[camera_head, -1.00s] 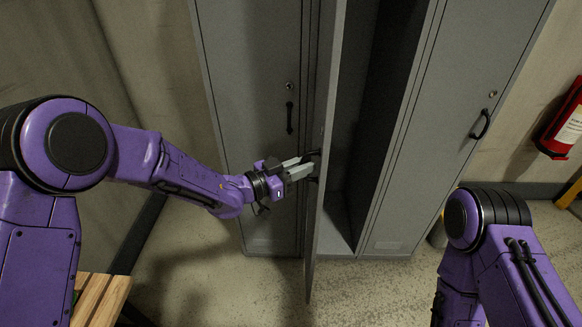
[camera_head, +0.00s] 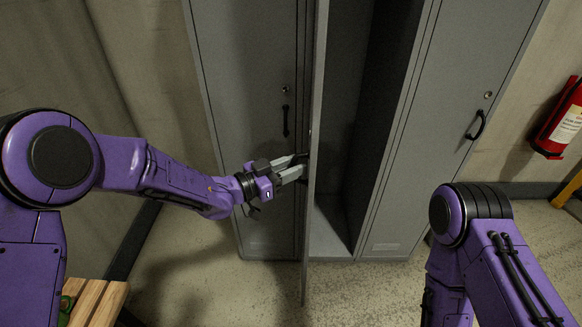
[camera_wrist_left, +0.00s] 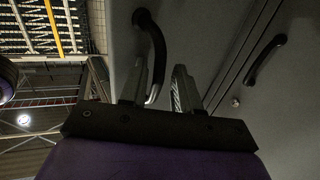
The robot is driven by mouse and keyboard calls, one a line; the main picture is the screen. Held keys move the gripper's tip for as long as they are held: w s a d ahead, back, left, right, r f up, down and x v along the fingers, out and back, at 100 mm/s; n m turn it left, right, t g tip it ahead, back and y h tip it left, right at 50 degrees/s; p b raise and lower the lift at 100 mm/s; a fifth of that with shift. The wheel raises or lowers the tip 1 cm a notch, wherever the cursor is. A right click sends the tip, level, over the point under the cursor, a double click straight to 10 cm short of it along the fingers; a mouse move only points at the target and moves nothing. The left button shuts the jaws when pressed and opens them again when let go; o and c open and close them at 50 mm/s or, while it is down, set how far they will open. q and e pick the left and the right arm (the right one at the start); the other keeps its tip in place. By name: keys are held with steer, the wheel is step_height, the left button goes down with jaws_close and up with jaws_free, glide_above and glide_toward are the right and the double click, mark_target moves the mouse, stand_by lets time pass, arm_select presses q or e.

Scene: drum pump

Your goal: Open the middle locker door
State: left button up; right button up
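The middle locker door (camera_head: 317,90) stands swung far out, seen nearly edge-on in the head view, with the dark locker interior (camera_head: 340,150) exposed to its right. My left gripper (camera_head: 298,170) is at the door's outer face, at handle height. In the left wrist view, the black curved door handle (camera_wrist_left: 156,45) reaches down to the two fingers (camera_wrist_left: 160,88). The fingers are apart, and the handle's lower end shows between them, close to the left finger. Whether it touches is unclear. My right arm shows at lower right; its gripper is out of view.
The left locker door (camera_head: 245,110) is closed, with its black handle (camera_head: 286,121) close to my left gripper. The right locker door (camera_head: 445,100) is closed. A red fire extinguisher (camera_head: 560,125) hangs at right. A slatted wooden surface (camera_head: 100,300) is at lower left. Floor before the lockers is clear.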

arm_select(q)
steer(key=b+v, duration=0.1)
steer(key=v, duration=0.9)
steer(key=shift+s+a, duration=0.2)
steer(key=shift+a, duration=0.05)
